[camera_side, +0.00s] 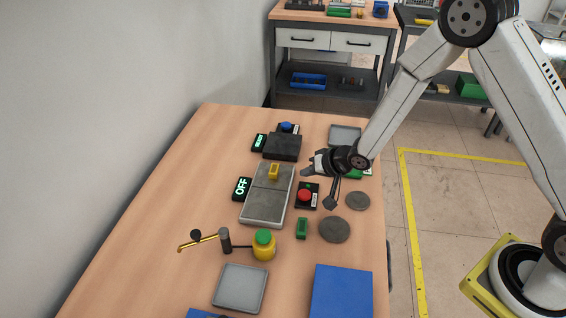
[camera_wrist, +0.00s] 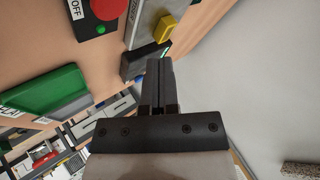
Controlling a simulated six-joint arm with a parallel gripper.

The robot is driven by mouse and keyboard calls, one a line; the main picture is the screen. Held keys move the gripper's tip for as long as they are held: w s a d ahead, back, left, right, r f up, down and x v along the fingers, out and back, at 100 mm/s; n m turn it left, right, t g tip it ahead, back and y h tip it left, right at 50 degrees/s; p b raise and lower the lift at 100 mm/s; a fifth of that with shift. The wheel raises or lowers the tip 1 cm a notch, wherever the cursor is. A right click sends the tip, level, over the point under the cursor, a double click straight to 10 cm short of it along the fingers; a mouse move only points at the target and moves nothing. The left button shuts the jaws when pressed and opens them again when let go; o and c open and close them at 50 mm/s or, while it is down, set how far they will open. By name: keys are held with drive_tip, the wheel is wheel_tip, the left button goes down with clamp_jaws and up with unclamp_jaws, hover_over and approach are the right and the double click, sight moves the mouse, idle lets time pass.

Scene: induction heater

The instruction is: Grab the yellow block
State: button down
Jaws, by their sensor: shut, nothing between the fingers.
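The yellow block (camera_side: 274,171) sits on the upper part of a grey metal plate device (camera_side: 264,205) near the middle of the table. It also shows near the top of the wrist view (camera_wrist: 162,29), beyond the fingertips and slightly right. My gripper (camera_side: 309,171) is to the right of the block in the side view, above the table and apart from it. In the wrist view, my gripper (camera_wrist: 159,64) has its dark fingers together with nothing between them. No part of the block is touched by the fingers.
A red button (camera_side: 305,195) stands right of the plate, and a black box (camera_side: 282,147) behind it. An OFF display (camera_side: 242,188) is on the left. A yellow jar with green lid (camera_side: 264,245), round grey discs (camera_side: 334,230) and a blue mat (camera_side: 342,292) lie nearer. The table's left side is clear.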

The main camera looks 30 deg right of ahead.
drive_tip(key=shift+c, duration=0.3)
unclamp_jaws()
